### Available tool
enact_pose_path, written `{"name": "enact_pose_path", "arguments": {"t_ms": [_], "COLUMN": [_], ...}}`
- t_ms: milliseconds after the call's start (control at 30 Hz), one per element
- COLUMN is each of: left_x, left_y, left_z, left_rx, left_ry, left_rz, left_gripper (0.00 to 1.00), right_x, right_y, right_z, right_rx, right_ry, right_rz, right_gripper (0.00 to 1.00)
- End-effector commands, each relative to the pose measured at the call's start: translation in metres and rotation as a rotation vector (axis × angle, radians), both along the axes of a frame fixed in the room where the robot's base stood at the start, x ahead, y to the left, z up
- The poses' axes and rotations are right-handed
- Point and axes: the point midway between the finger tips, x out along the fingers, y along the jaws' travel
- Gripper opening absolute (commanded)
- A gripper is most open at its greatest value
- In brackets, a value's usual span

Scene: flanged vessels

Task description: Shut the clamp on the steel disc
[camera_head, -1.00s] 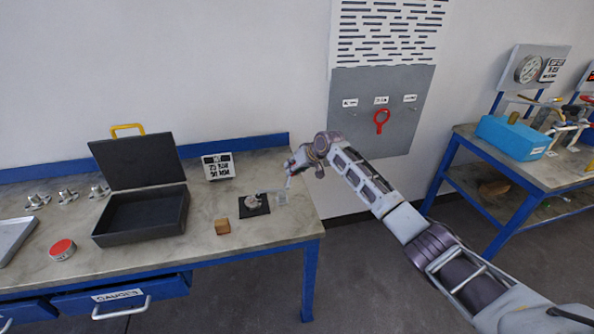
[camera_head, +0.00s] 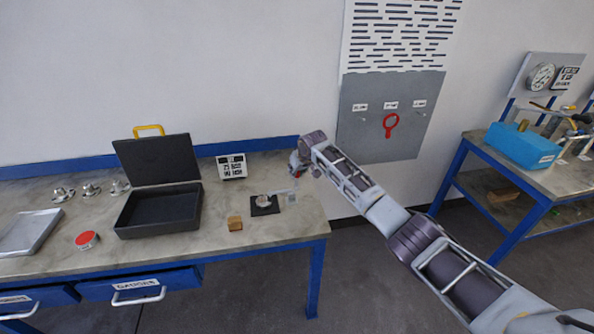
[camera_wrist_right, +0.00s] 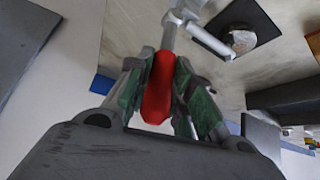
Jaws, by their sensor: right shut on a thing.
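The steel disc (camera_head: 265,202) lies on a black square pad (camera_head: 257,210) near the bench's right end. The silver clamp (camera_head: 291,196) stands just right of the pad. In the right wrist view, the clamp's bar (camera_wrist_right: 207,38) reaches towards the disc (camera_wrist_right: 239,41); I cannot tell whether it presses on it. My right gripper (camera_head: 297,166) is above the clamp. In the right wrist view, the gripper (camera_wrist_right: 158,72) is shut on the clamp's red handle (camera_wrist_right: 157,92), which ends a metal rod. My left gripper is not in view.
A wooden block (camera_head: 235,223) and an open black case (camera_head: 160,208) stand left of the pad. A label stand (camera_head: 231,167) is behind it. A red-topped round item (camera_head: 87,240), a grey tray (camera_head: 30,233) and several flanged metal parts (camera_head: 91,190) are farther left.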

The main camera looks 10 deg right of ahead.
Motion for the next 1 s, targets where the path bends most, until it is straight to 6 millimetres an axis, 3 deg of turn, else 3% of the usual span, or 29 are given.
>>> {"name": "enact_pose_path", "arguments": {"t_ms": [167, 200, 333, 1000], "left_x": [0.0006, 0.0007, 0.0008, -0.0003], "left_y": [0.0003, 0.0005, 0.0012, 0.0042], "left_z": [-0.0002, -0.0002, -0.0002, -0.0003], "left_rx": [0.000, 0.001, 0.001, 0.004], "left_ry": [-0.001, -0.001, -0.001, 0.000], "left_rz": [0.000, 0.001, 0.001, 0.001], "left_gripper": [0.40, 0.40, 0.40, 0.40], "right_x": [-0.0008, -0.0009, -0.0007, -0.0053], "right_y": [0.0012, 0.0012, 0.0009, -0.0009], "right_z": [-0.0016, -0.0016, -0.0015, 0.0076], "right_rx": [0.000, 0.000, -0.001, 0.001], "right_ry": [0.002, 0.002, 0.001, -0.001], "right_rz": [0.003, 0.003, 0.002, 0.002], "right_gripper": [0.00, 0.27, 0.44, 0.44]}}
